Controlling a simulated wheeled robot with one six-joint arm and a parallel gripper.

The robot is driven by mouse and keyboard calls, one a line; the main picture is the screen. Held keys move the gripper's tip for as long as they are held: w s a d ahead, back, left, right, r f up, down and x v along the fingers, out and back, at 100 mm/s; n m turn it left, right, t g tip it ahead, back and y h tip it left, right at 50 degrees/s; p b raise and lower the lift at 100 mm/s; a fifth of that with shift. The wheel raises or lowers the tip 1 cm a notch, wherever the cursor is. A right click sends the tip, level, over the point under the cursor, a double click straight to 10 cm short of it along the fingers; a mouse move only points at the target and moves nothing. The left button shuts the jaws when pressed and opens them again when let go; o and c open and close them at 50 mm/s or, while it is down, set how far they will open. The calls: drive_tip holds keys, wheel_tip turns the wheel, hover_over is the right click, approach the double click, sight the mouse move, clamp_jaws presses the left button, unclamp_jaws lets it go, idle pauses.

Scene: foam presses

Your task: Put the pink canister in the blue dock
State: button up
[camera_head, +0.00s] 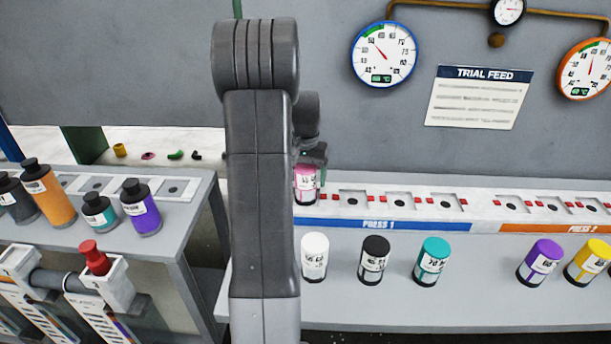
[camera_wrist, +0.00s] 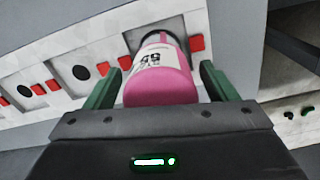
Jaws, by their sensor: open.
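The pink canister (camera_wrist: 165,85) sits between my gripper's (camera_wrist: 158,90) two green fingers in the wrist view, with gaps on both sides. In the head view the pink canister (camera_head: 306,186) stands at the left end of the blue dock (camera_head: 385,225), labelled PRESS 1, partly hidden by my arm. In the wrist view its far end is at the round socket (camera_wrist: 155,38) of the end slot, between red blocks. I cannot tell how deep it sits. My gripper (camera_head: 314,165) is open around it, mostly hidden by my arm in the head view.
The other PRESS 1 slots (camera_head: 402,201) to the right look empty. White (camera_head: 314,257), black (camera_head: 374,260) and teal (camera_head: 432,261) canisters stand on the table in front. An orange PRESS 2 dock (camera_head: 560,231) is at the right. Several bottles (camera_head: 140,205) stand on the left bench.

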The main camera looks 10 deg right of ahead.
wheel_tip(320, 180, up, 12)
drive_tip(key=shift+r+b, duration=0.1)
drive_tip(key=shift+b, duration=0.4)
